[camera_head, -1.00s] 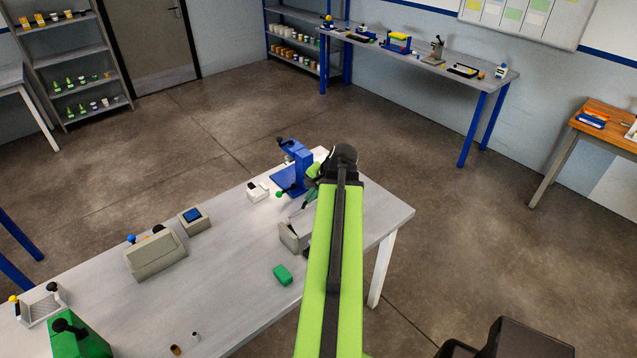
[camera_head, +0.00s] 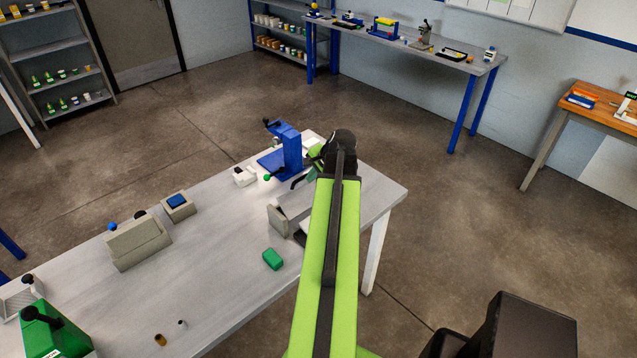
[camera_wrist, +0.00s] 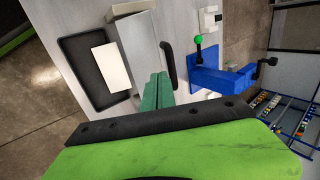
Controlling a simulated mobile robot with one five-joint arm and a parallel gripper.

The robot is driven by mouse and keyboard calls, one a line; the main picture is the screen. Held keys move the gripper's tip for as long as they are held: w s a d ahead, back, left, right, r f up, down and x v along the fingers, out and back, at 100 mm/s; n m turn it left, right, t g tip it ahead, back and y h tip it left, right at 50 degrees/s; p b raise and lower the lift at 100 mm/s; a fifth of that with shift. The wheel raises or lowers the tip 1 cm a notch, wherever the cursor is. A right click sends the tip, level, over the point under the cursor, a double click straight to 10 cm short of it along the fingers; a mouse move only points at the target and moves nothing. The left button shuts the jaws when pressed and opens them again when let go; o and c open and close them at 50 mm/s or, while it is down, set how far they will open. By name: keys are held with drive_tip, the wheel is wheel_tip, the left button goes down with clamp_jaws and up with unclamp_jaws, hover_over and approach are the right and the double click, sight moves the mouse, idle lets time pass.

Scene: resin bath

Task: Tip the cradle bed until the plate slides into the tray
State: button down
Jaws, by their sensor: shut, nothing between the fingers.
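The cradle (camera_head: 279,221) is a grey-beige stand at the table's right end, partly hidden by my arm. Its pale grey bed (camera_wrist: 125,48) shows in the wrist view, with a black handle (camera_wrist: 168,66) along its right side. A black tray (camera_wrist: 75,62) lies left of the bed. A cream plate (camera_wrist: 111,68) lies over the tray, its right edge close to the bed; whether that edge touches the bed is unclear. My gripper (camera_wrist: 157,80) is shut and empty, its green fingers beside the bed and just below the handle in the picture. In the head view the tray is mostly hidden.
A blue press (camera_head: 287,152) with a green knob and a white device (camera_head: 244,176) stand beyond the cradle. A green block (camera_head: 272,259) lies nearer. Grey boxes (camera_head: 139,244) stand further left. The table between is mostly clear.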

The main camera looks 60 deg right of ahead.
drive_tip(key=shift+w+d+f+b, duration=0.15)
drive_tip(key=shift+w+d+f, duration=0.1)
drive_tip(key=shift+w, duration=0.3)
drive_tip(key=shift+w+d+f+b, duration=0.15)
drive_tip(key=shift+w+f, duration=0.1)
drive_tip(key=shift+w, duration=0.3)
drive_tip(key=shift+w+d+f+b, duration=0.15)
drive_tip(key=shift+w, duration=0.35)
drive_tip(key=shift+w+d+f+b, duration=0.15)
drive_tip(key=shift+w, duration=0.3)
drive_tip(key=shift+s+a+r, duration=0.1)
